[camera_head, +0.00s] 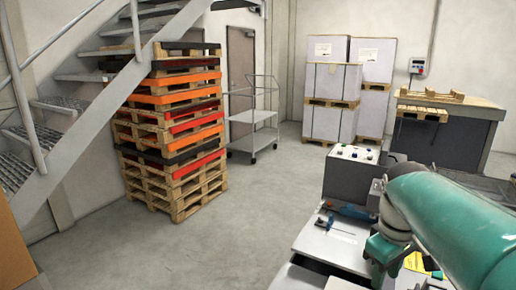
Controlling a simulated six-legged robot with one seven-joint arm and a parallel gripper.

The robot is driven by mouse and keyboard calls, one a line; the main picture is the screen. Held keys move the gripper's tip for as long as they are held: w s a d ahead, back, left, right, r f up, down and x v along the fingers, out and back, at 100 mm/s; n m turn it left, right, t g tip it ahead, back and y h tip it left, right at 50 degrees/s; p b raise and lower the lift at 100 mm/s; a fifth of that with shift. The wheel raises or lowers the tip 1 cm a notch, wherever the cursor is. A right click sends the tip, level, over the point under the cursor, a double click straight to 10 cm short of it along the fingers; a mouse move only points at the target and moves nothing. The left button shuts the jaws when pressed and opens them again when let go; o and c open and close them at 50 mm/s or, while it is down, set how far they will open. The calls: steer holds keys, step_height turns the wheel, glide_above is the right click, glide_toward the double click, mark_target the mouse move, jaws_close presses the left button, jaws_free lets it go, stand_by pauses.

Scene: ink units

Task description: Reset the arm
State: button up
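My teal arm comes in from the lower right corner and reaches over a light grey machine top (330,240). The arm's forward end is near the edge of this machine, beside a grey control box (352,178) with buttons on its upper face. A teal part with grey pieces (384,250) shows below the arm; I cannot tell whether it belongs to my gripper. No fingertips can be made out, so the gripper's opening does not show. The arm hides part of the machine top.
A tall pallet stack (172,130) stands left of centre beside a metal staircase (75,90). A wire trolley (253,125) and wrapped white boxes (332,85) stand at the back. A dark workbench (440,140) is at right. The grey floor (245,200) between is clear.

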steer(key=s+a+f+m+t, duration=0.3)
steer(key=s+a+m+t, duration=0.2)
steer(key=s+a, duration=0.5)
steer(key=shift+f+y, duration=0.2)
steer(key=shift+y, duration=0.2)
